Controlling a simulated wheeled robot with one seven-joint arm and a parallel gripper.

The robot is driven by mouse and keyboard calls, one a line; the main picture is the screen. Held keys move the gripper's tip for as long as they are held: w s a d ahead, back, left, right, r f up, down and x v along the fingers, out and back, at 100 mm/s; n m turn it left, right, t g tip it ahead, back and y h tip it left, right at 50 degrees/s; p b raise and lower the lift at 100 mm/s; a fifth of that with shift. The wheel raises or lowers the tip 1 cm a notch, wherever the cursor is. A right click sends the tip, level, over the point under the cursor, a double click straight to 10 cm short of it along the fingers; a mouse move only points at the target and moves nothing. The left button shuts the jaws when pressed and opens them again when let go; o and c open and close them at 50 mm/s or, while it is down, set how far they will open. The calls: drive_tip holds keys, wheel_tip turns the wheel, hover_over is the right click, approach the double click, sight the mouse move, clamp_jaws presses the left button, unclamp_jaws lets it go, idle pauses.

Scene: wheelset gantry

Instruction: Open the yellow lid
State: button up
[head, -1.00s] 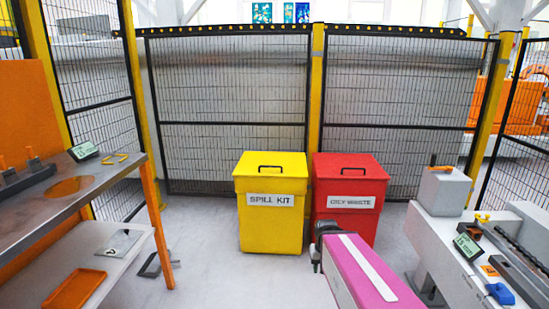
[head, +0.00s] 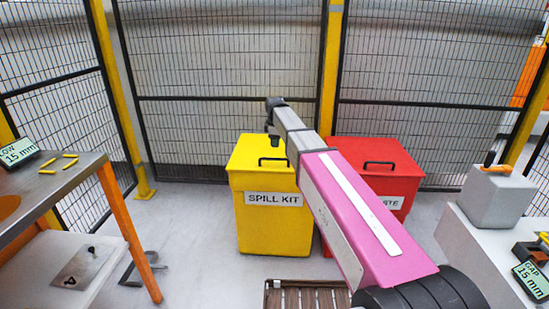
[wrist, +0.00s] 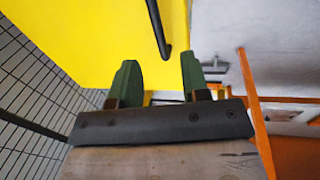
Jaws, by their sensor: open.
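The yellow spill kit bin (head: 255,228) stands on the floor with its yellow lid (head: 247,154) closed. A black handle (head: 272,159) is on top of the lid. My gripper (head: 272,138) is at the end of my arm, above the lid near the handle in the head view. In the wrist view, the two dark green fingers of my gripper (wrist: 160,70) are apart with nothing between them. The yellow lid (wrist: 85,35) fills the upper left there, and the black handle (wrist: 157,30) lies ahead of the fingertips, apart from them. My arm hides the lid's right edge.
A red oily waste bin (head: 386,158) stands close on the right, partly behind my arm. A mesh fence (head: 225,110) runs behind both bins. A metal-topped bench (head: 60,185) is at left, a grey machine (head: 465,230) at right. A slatted wooden item (head: 305,296) is in front.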

drive_tip(key=w+f, duration=0.1)
drive_tip(key=f, duration=0.5)
drive_tip(key=w+f, duration=0.1)
drive_tip(key=f, duration=0.3)
drive_tip(key=shift+w+a, duration=0.3)
drive_tip(key=shift+r, duration=0.1)
clamp_jaws()
